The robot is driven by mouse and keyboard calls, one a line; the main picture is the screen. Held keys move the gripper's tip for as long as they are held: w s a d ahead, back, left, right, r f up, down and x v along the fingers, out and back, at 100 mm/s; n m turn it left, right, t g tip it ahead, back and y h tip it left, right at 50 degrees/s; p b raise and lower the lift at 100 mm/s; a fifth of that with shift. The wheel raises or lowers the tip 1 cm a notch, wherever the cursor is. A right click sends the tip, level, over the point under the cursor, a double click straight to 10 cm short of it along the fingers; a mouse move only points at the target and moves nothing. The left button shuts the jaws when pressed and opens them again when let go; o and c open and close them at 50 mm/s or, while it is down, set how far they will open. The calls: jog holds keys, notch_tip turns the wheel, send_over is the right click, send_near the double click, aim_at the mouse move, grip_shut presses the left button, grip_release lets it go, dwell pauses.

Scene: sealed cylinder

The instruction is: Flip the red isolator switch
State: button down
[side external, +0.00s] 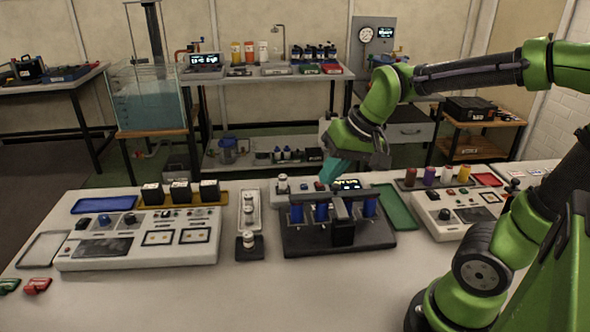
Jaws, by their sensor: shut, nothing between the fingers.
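My gripper (328,177) has teal fingers that are shut and empty. It points down above a white control box (281,199) with a small lit display (347,184), behind the dark rack (340,243) of blue cylinders (321,212). The fingertips look close to the display in the picture, but I cannot tell whether they touch anything. I cannot pick out the red isolator switch with certainty; the controls on this box are small and partly hidden by the rack and fingers.
A control panel (137,250) with black blocks (181,193) stands at the left, another panel (437,224) at the right. A green tray (396,207) lies right of the rack. A narrow white tray (249,212) stands left of it. The bench front (230,300) is clear.

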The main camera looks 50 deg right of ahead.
jog(key=w+d+f+m+g+h, duration=0.1)
jog(key=w+d+f+g, duration=0.1)
jog(key=w+d, duration=0.45)
jog(key=w+d+f+m+g+h, duration=0.1)
jog(key=w+d+f+m, duration=0.15)
jog(key=w+d, duration=0.4)
jog(key=h, duration=0.1)
send_over(320, 184)
jog(key=s+a, duration=0.2)
jog(key=shift+s+r, duration=0.15)
jog(key=shift+r, duration=0.2)
jog(key=shift+a, duration=0.1)
jog(key=x, duration=0.8)
jog(key=s+x, duration=0.1)
jog(key=x, duration=0.4)
jog(key=shift+s+a+f, duration=0.15)
jog(key=shift+a, duration=0.15)
jog(key=shift+f, duration=0.45)
